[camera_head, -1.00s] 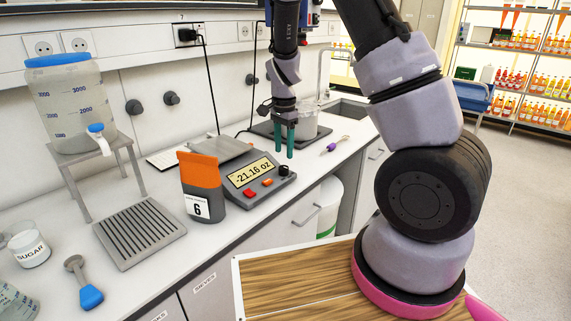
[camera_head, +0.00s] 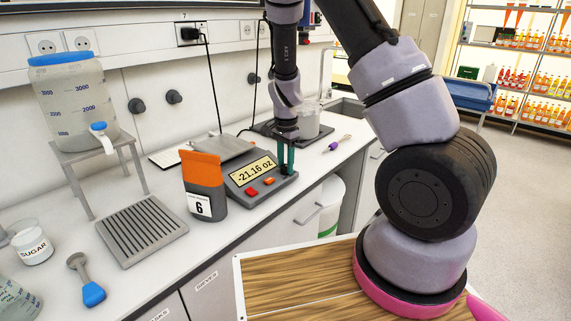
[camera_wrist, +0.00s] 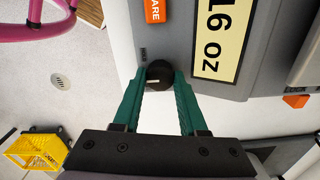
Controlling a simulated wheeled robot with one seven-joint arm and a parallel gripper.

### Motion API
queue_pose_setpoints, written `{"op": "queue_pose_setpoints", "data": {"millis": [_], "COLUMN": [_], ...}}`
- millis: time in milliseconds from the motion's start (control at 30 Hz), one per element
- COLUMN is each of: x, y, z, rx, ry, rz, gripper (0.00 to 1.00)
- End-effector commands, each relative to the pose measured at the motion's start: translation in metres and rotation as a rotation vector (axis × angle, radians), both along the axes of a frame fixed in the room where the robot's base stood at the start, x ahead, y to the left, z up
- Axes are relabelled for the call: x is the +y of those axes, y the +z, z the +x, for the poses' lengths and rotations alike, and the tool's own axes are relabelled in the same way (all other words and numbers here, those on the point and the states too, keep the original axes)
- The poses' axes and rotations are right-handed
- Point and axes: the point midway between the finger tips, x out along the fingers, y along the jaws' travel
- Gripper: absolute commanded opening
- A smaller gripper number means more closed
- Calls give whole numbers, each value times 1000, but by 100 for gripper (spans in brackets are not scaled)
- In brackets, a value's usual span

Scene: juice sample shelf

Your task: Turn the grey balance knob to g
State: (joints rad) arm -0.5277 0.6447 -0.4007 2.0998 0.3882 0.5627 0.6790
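The balance (camera_head: 262,192) stands on the counter, its display reading -21.16 oz. Its knob (camera_wrist: 160,76) looks dark grey to black, with a pale pointer line, in the wrist view. My gripper (camera_wrist: 160,80) points down at the knob, one green finger on each side. The fingers stand apart; any contact with the knob is too close to tell. In the head view my gripper (camera_head: 287,172) is at the balance's right front corner, and its fingers largely hide the knob.
An orange and grey container (camera_head: 204,187) labelled 6 stands just left of the balance. Orange and red buttons (camera_head: 252,191) sit left of the knob. A water tank (camera_head: 75,105) on a stand and a slotted tray (camera_head: 140,232) are farther left. The counter edge is close in front.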

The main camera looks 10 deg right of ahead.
Motion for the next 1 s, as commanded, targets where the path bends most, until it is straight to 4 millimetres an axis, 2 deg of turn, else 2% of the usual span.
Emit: {"op": "queue_pose_setpoints", "data": {"millis": [367,1000], "x": [0,0], "y": [0,1], "z": [0,0], "rx": [0,0], "ry": [111,619], "rz": [1,2], "gripper": [0,0]}}
